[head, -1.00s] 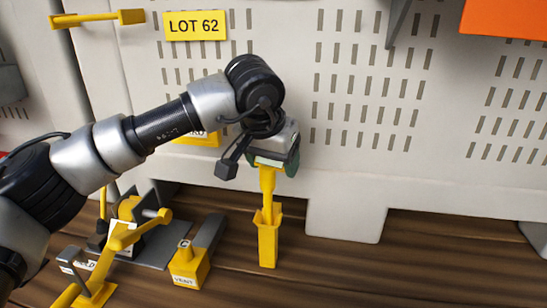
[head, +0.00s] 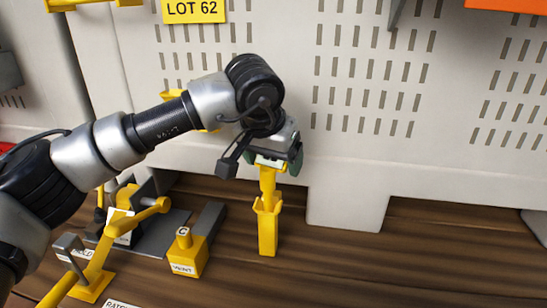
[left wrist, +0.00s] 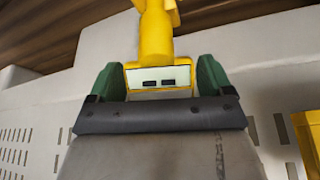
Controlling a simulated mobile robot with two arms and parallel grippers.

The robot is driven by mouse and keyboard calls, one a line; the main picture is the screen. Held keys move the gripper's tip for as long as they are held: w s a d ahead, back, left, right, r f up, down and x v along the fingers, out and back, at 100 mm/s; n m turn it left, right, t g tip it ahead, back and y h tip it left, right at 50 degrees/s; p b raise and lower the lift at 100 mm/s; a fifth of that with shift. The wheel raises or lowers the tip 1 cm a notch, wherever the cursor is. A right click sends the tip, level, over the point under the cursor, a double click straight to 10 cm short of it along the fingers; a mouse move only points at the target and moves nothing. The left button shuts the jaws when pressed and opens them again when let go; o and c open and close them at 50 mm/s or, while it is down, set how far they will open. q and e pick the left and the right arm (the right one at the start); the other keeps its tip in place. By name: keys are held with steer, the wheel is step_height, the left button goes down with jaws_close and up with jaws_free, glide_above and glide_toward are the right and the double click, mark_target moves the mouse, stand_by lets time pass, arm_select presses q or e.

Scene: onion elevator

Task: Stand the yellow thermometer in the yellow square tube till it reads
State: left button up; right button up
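The yellow thermometer (head: 267,180) is upright, its lower end inside the flared mouth of the yellow square tube (head: 267,235); how deep it reaches is hidden. My left gripper (head: 275,161) is above the tube, its green fingers shut on the thermometer's head. In the left wrist view the fingers (left wrist: 159,78) flank the thermometer head (left wrist: 158,92), whose pale display shows two short dark dashes. The tube's mouth is at that view's top edge (left wrist: 158,8). The tube stands on the brown wooden floor. My right gripper is not in view.
A large pale slotted crate (head: 345,185) stands right behind the tube, with a yellow LOT 62 sign (head: 194,10). Left of the tube are a yellow VENT block (head: 187,255) and a yellow lever device (head: 108,255). The floor right of the tube is clear.

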arm_select(q)
steer(key=shift+o, duration=1)
